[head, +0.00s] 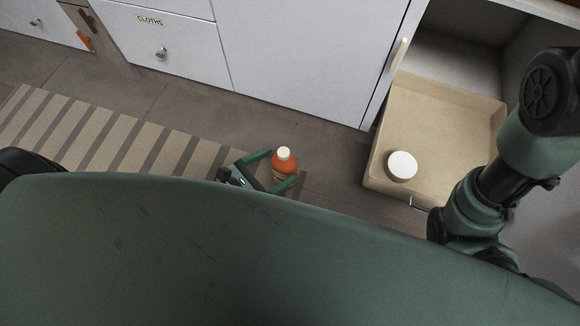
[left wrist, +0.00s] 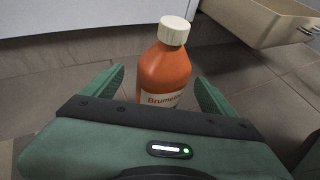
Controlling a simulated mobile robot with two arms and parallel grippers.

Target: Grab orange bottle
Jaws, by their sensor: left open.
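The orange bottle (head: 284,163) stands upright on the floor with a cream cap and a pale label. In the left wrist view the bottle (left wrist: 165,72) is straight ahead, and its lower part is hidden behind the gripper body. My left gripper (head: 273,169) is open, with one green finger on each side of the bottle. In the left wrist view the open left gripper (left wrist: 160,82) shows gaps between its fingers and the bottle. My right gripper is not in view; an arm of mine shows at the right of the head view.
A pulled-out beige drawer (head: 438,107) with a round white-topped item (head: 402,166) in it is to the right. White cabinets (head: 290,50) stand behind the bottle. A striped rug (head: 105,135) lies to the left. Tiled floor is clear between bottle and cabinets.

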